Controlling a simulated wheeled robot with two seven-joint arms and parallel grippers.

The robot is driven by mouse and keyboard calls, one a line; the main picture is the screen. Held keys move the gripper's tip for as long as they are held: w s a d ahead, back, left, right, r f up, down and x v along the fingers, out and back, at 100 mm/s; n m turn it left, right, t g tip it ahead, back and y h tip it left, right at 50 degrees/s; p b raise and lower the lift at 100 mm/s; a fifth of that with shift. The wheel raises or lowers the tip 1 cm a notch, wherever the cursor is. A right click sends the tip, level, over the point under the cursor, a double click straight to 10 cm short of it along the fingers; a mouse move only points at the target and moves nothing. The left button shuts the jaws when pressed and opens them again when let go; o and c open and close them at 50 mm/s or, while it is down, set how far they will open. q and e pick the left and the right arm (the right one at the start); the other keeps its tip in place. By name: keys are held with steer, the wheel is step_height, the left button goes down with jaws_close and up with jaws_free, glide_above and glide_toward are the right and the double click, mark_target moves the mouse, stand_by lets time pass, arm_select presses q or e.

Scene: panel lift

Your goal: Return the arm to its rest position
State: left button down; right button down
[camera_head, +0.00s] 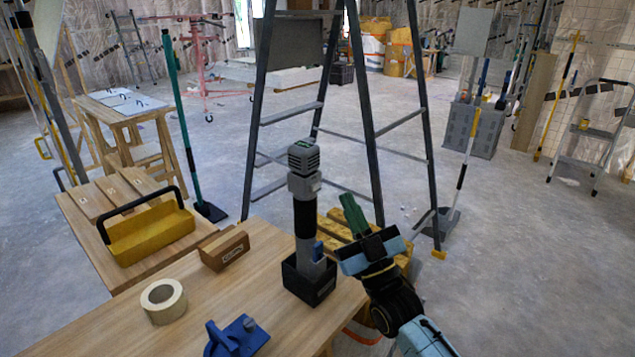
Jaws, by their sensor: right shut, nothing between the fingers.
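My right gripper (350,208) is in the lower middle right of the head view, at the end of my right arm, which comes in from the bottom right. Its green fingers are shut together and point up and away, with nothing held. The gripper is just right of an upright grey and black tool (306,185) and appears apart from it. The tool stands in a black box (309,284) at the right end of the wooden table (110,325). My left gripper is not in view.
A stepladder (259,120) stands behind the gripper, with yellow wooden pieces (335,226) near its foot. A tape roll (163,301), a wooden block (224,249) and a blue tool (236,337) lie on the table. A yellow toolbox (150,236) is at left.

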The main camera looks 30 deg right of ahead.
steer(key=shift+s+d, duration=0.3)
steer(key=shift+s, duration=0.55)
